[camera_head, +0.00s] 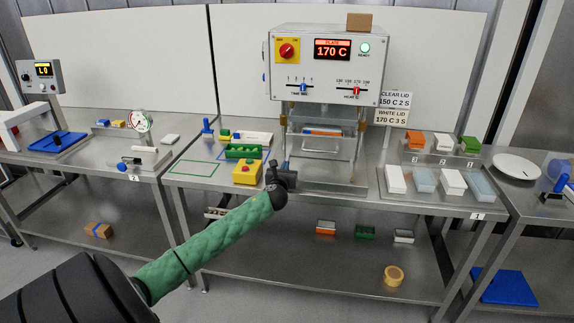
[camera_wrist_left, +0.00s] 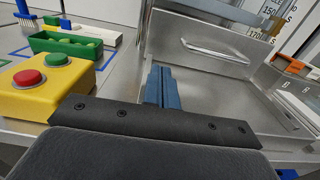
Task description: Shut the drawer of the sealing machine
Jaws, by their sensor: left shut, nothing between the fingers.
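The sealing machine (camera_head: 325,65) stands at the middle back, its display reading 170 C. Its metal drawer (camera_head: 320,147) has a bar handle on the front, with an orange-and-white thing (camera_head: 322,132) behind that front. I cannot tell exactly how far out the drawer is. In the left wrist view the drawer front (camera_wrist_left: 205,68) and its handle (camera_wrist_left: 215,50) are ahead and to the right. My left gripper (camera_head: 284,166) is at the drawer's left front. Its blue fingers (camera_wrist_left: 158,86) are shut and empty, left of the handle; contact with the drawer cannot be told.
A yellow button box (camera_head: 247,172) with red and green buttons and a green tray (camera_head: 243,151) stand left of my gripper. White and clear lid stacks (camera_head: 424,180) lie at the right. The bare metal plate (camera_head: 335,187) before the drawer is clear.

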